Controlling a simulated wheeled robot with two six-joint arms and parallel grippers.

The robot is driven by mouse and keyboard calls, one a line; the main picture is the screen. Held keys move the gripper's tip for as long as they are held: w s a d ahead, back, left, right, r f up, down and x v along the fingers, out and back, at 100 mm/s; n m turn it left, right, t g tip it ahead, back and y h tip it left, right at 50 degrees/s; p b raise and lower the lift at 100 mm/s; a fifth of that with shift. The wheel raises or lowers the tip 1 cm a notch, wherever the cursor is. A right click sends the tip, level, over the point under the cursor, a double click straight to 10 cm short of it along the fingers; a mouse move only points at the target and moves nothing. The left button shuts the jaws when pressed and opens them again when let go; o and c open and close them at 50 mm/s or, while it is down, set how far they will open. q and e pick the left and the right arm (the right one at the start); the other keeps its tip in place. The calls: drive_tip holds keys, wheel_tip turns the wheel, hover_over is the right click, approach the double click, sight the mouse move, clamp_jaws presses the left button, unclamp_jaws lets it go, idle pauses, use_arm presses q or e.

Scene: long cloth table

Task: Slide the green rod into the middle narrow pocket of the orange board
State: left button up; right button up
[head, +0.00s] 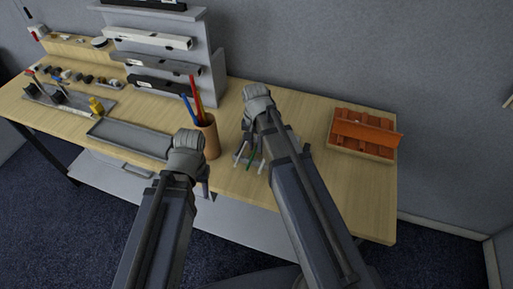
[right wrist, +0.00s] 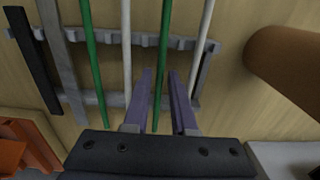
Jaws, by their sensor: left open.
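The orange board (head: 362,132) lies in a shallow wooden tray at the right of the table; its pockets are too small to tell apart. Two green rods, one near the middle (right wrist: 164,22) and one further left (right wrist: 91,45), lie on a grey rack (right wrist: 140,40) in the right wrist view. My right gripper (right wrist: 160,73) is over the rack, its fingers apart on either side of the middle green rod, with gaps showing. In the head view my right arm partly hides the rack. My left gripper (head: 206,188) is open and empty near the front table edge.
White rods (right wrist: 126,50), a grey bar (right wrist: 62,50) and a black bar (right wrist: 32,60) share the rack. A brown cup (head: 208,136) with pens stands close left of it. A grey tray (head: 130,139) and shelves are further left. Bare tabletop lies around the orange board.

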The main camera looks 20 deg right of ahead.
clamp_jaws()
idle(0.4)
